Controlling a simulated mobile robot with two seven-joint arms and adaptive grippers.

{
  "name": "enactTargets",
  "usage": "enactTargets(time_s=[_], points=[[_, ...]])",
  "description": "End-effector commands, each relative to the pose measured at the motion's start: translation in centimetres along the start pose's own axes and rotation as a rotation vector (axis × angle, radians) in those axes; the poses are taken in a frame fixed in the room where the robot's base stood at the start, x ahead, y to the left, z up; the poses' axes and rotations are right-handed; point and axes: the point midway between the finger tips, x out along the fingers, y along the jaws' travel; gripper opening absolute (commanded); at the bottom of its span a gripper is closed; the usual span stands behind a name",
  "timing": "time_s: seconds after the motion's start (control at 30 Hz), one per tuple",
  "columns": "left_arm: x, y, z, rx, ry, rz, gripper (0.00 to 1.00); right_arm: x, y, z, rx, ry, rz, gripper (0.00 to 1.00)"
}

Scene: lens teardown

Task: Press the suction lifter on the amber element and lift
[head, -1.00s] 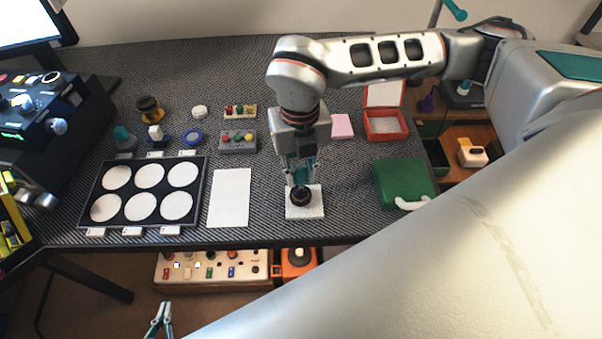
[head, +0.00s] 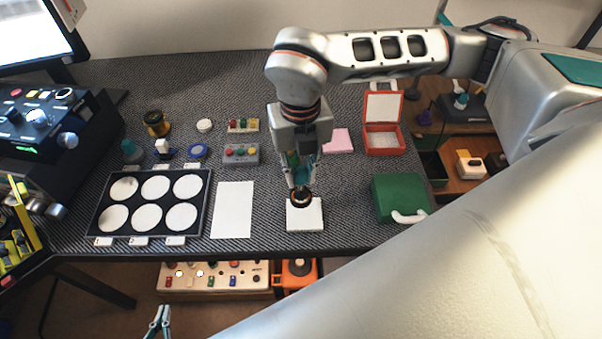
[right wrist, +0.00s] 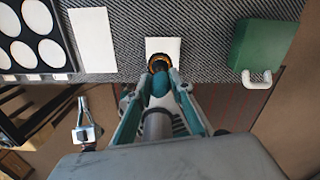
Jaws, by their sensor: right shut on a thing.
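My right gripper (head: 302,180) is shut on the teal suction lifter (right wrist: 158,84), whose grey shaft runs back toward the wrist in the right wrist view. At the lifter's lower end is a dark round piece (head: 300,195) with an amber-orange rim, also in the right wrist view (right wrist: 160,63). I take it for the amber element, perhaps with its ring; the contact itself is hidden. It shows over the far part of the white pad (head: 305,217), apparently raised above it. My left gripper (head: 159,318) is open and empty, low in front of the table.
A black tray (head: 206,205) with several white discs and a white sheet (head: 233,210) lie left of the pad. A green case (head: 398,195) stands to the right, with an open red box (head: 383,140) behind it. The mat's front edge is close to the pad.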

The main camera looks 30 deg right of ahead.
Motion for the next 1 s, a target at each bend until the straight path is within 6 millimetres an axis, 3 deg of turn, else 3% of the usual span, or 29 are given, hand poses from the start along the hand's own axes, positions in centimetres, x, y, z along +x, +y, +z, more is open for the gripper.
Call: enactTargets(time_s=[0.6, 1.0], points=[[-0.9, -0.2, -1.4, 0.001, -0.001, 0.000, 0.00, -3.5, 0.0, 0.0, -0.001, -0.001, 0.001, 0.02], [-0.9, -0.2, -1.4, 0.000, -0.001, 0.000, 0.00, -3.6, 0.0, 0.0, -0.001, 0.000, 0.000, 0.02]])
